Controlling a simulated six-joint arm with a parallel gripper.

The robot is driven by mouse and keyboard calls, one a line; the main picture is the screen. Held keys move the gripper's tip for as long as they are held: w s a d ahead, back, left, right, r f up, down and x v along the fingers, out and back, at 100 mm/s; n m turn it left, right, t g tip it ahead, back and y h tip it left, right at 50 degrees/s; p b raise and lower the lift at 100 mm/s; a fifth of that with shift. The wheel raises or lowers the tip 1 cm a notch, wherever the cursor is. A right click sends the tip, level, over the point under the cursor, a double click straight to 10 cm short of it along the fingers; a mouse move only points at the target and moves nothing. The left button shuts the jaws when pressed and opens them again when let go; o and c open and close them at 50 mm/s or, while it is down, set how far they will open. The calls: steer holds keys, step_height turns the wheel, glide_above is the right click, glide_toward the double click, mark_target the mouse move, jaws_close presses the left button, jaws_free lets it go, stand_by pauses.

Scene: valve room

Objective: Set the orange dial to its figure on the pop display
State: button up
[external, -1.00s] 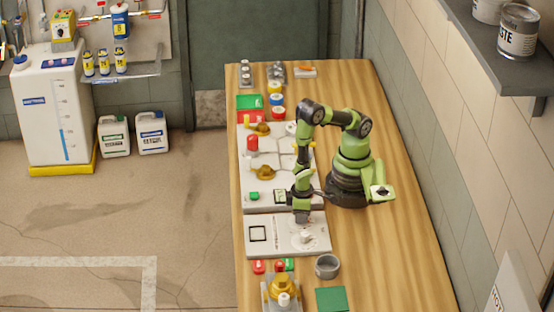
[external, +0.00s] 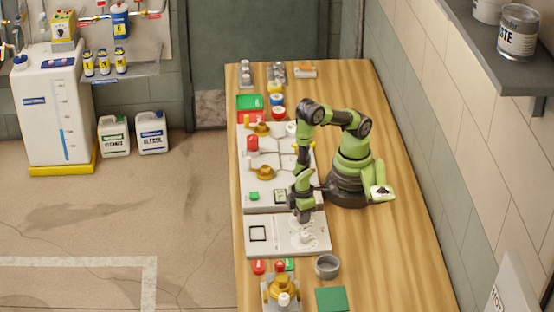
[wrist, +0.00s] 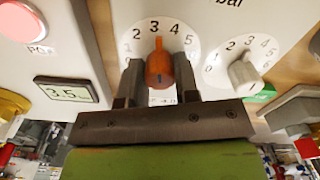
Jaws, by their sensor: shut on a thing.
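The orange dial (wrist: 159,66) sits on a white round scale numbered 1 to 5 in the wrist view. Its pointer end is at about the 3. My gripper (wrist: 158,82) is shut on the orange dial, one finger at each side. In the external view my gripper (external: 302,215) reaches down onto the white panel and hides the orange dial. A small dark-framed display (wrist: 66,92) reads about 3.5 at the left of the wrist view. I cannot read a name on it.
A grey-white dial (wrist: 244,75) with its own scale stands close to the right of my gripper. A white panel (external: 285,243) with a black square outline lies under my gripper. A grey cup (external: 327,266) and green mat (external: 331,300) are nearby. The bench's right side is clear.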

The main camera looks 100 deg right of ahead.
steer(key=shift+n, duration=0.5)
steer(key=o, duration=0.9)
steer(key=shift+o, duration=0.2)
step_height(320, 180, up, 10)
steer(key=s+d+r+m+t+y, duration=0.1)
steer(key=s+d+r+m+t, duration=0.1)
steer(key=d+r, duration=0.4)
steer(key=s+d+r+m+t+y, duration=0.1)
steer(key=d+r+m+t, duration=0.4)
steer(key=r, duration=0.7)
steer(key=shift+s+d+r+m, duration=0.25)
steer(key=shift+s+d+m, duration=0.4)
steer(key=shift+m, duration=0.15)
